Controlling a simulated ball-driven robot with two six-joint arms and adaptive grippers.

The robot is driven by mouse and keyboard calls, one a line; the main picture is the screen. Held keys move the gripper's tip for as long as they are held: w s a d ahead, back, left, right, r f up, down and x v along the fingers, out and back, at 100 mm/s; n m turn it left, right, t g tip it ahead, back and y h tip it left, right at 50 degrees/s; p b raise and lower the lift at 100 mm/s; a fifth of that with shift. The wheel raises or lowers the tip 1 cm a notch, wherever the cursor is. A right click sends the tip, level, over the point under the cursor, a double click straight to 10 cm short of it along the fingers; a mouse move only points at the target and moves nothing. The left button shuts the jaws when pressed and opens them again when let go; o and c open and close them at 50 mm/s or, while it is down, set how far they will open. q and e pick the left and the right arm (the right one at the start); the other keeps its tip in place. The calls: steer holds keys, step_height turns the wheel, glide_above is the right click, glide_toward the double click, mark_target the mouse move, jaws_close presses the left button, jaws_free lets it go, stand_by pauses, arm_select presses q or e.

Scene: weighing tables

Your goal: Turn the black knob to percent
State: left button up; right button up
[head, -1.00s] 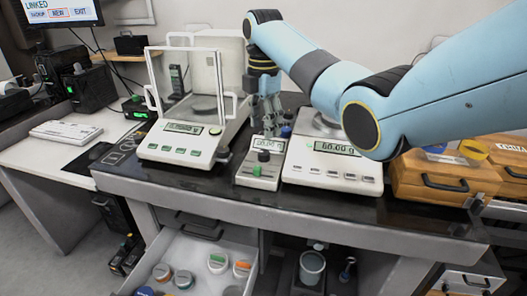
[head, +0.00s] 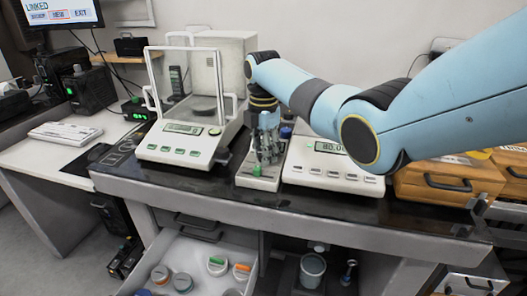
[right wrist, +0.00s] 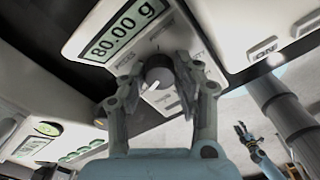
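The small weighing indicator (head: 257,183) stands on the dark bench between two balances. Its black knob (right wrist: 158,71) shows in the right wrist view, with a white mark pointing toward the lower left of that picture; the head view hides the knob behind my gripper. My right gripper (head: 267,160) points down over the indicator. In the right wrist view its fingers (right wrist: 158,80) are open on either side of the knob, apparently with small gaps. The display (right wrist: 127,30) reads 80.00 g. A small gripper, apparently my left (right wrist: 245,137), shows at lower right.
A glass-shielded balance (head: 180,140) stands left of the indicator and another balance (head: 330,172) stands close on its right. An orange case (head: 440,182) is farther right. An open drawer (head: 205,252) with several lidded jars sits below the bench front.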

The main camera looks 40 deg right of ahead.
jaws_close()
steer(key=shift+r+m+p, duration=0.2)
steer(key=shift+m+p, duration=1.3)
steer(key=shift+m, duration=0.3)
steer(key=m+p, duration=0.1)
steer(key=m, duration=0.2)
steer(key=shift+m+p, duration=0.3)
steer(key=shift+p, duration=0.1)
steer(key=m+p, duration=0.1)
steer(key=m, duration=0.3)
steer(key=shift+w+d+f, duration=0.1)
steer(key=m+p, duration=0.1)
steer(key=m, duration=0.7)
steer(key=shift+m+p, duration=0.3)
steer(key=m, duration=0.3)
steer(key=shift+m, duration=0.3)
steer(key=shift+d+m, duration=0.1)
steer(key=shift+m, duration=2.1)
steer(key=shift+p, duration=0.3)
